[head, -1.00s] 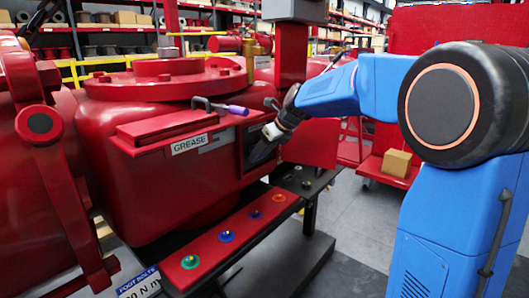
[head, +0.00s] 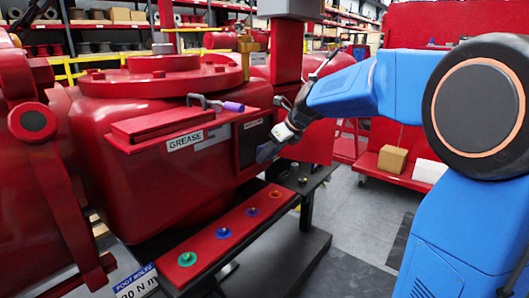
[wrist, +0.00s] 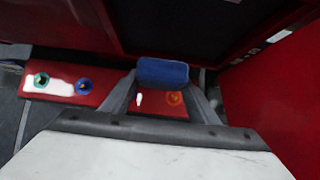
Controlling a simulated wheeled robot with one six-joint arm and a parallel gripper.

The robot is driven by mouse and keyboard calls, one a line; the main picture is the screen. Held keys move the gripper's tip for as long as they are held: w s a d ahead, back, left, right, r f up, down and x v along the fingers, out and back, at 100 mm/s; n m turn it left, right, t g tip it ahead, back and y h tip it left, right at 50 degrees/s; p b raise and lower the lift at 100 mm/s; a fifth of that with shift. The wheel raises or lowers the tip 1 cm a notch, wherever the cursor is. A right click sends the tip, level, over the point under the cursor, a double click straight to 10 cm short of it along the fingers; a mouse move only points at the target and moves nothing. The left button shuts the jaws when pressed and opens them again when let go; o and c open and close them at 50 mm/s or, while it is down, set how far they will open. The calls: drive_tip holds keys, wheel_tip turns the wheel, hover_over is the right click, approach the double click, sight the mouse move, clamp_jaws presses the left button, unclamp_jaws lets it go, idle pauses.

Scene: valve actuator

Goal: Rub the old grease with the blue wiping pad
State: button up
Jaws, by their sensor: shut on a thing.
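The blue wiping pad (wrist: 163,72) is held across the fingertips of my gripper (wrist: 163,86) in the wrist view. In the head view my gripper (head: 276,143) is low in front of the dark recess (head: 250,148) on the red actuator's right side, and the pad's bluish end (head: 265,152) shows at its tip. I cannot tell whether the pad touches a surface. The old grease cannot be made out; the recess looks dark in both views. A "GREASE" label (head: 185,141) is on the ledge left of the recess.
A red strip (head: 212,247) with several coloured fittings runs below the recess. A purple-handled tool (head: 230,106) lies on the ledge above. A red panel (wrist: 275,100) stands close on the right in the wrist view.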

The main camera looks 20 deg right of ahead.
drive_tip(key=shift+s+d, duration=0.15)
drive_tip(key=shift+s, duration=0.05)
drive_tip(key=shift+s+d, duration=0.9)
drive_tip(key=shift+s, duration=0.3)
